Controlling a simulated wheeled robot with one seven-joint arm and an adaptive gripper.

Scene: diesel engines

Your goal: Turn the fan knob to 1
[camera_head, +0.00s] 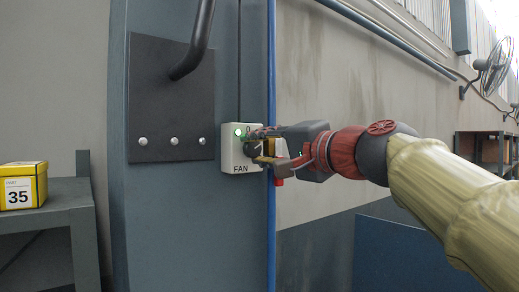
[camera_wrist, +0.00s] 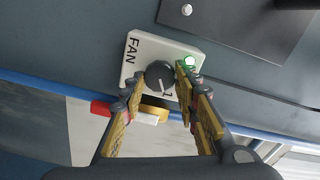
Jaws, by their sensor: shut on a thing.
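The white fan box (camera_head: 236,164) is mounted on the blue-grey column, labelled FAN, with a lit green light (camera_head: 238,132). The box (camera_wrist: 132,62) shows turned sideways in the wrist view, with the light (camera_wrist: 190,60) at its upper right. The dark round knob (camera_wrist: 158,75) is on its face, with a printed 1 near its lower right edge. My gripper (camera_wrist: 157,82) has its fingertips on both sides of the knob and is shut on it. In the head view my gripper (camera_head: 254,148) reaches in from the right and hides much of the knob. The exact pointer direction is unclear.
A blue pipe (camera_head: 271,70) runs down beside the box. A dark plate (camera_head: 172,100) with a bent handle is above left. A red item (camera_wrist: 101,108) hangs close under the box. A yellow box (camera_head: 22,186) marked 35 stands on a grey table at left.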

